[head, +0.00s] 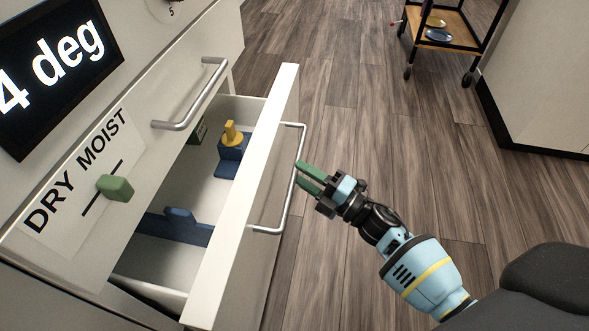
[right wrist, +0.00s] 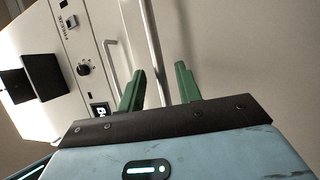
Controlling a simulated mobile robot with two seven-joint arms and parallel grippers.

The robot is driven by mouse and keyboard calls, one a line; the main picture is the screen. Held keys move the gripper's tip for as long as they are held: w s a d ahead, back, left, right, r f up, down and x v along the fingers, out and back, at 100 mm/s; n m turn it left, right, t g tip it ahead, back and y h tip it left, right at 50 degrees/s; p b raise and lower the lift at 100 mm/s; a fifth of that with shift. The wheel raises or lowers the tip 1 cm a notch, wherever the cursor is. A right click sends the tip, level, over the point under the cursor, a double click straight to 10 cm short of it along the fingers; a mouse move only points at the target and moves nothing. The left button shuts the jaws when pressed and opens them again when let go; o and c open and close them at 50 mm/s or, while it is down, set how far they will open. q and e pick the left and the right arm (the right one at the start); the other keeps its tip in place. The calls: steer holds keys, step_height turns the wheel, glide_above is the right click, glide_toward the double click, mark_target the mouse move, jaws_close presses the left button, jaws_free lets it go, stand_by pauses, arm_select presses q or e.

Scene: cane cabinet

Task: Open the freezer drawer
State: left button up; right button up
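A white drawer (head: 240,200) of the cabinet stands pulled out, its inside visible from above. A metal bar handle (head: 290,185) is on its outer front. My right gripper (head: 304,174) has green fingers, parted and empty, with the tips close beside this handle. In the right wrist view the gripper (right wrist: 161,80) is open, and a long bar (right wrist: 154,45) appears between its fingers; I cannot tell whether it touches them. A second bar handle (head: 195,100) is on the cabinet face above the drawer. My left gripper is not in view.
Blue pieces (head: 175,227) and a yellow piece (head: 232,132) sit inside the drawer. A green slider knob (head: 115,187) and black display (head: 58,70) are on the cabinet face. A cart (head: 445,35) stands at the far right. The wooden floor (head: 330,90) between is clear.

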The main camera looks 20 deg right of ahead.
steer(key=shift+x, duration=1.35)
steer(key=shift+c, duration=0.2)
jaws_close()
